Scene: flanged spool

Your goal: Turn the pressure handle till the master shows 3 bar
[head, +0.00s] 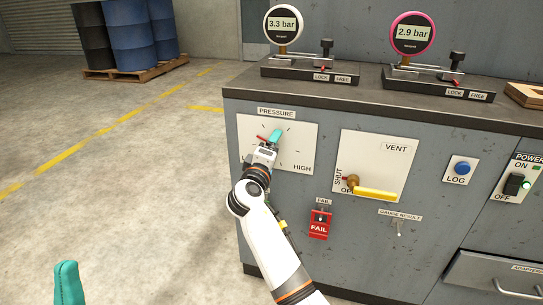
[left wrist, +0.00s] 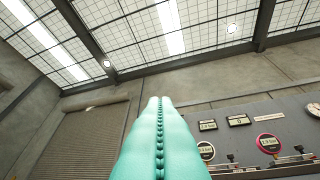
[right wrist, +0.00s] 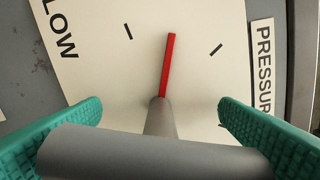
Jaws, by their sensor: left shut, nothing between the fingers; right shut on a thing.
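The pressure handle shows in the right wrist view as a grey bar (right wrist: 150,155) on a short stem, with a red pointer (right wrist: 168,65) over the white dial plate (right wrist: 205,80). My right gripper (head: 274,138) is at this dial, its teal fingers (right wrist: 160,118) shut on the bar's two ends. In the head view it hides most of the handle. A white-rimmed gauge (head: 284,24) reads 3.3 bar and a pink-rimmed gauge (head: 412,32) reads 2.9 bar; I cannot tell by label which is the master. My left gripper (head: 67,283) is shut and empty, away from the bench; it shows closed in the left wrist view (left wrist: 160,130).
Right of the pressure dial are the vent plate with its yellow lever (head: 375,194), a red FAIL tag (head: 319,224), a blue LOG button (head: 462,168) and a power switch (head: 514,184). Barrels on a pallet (head: 135,70) stand far left. The floor at left is clear.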

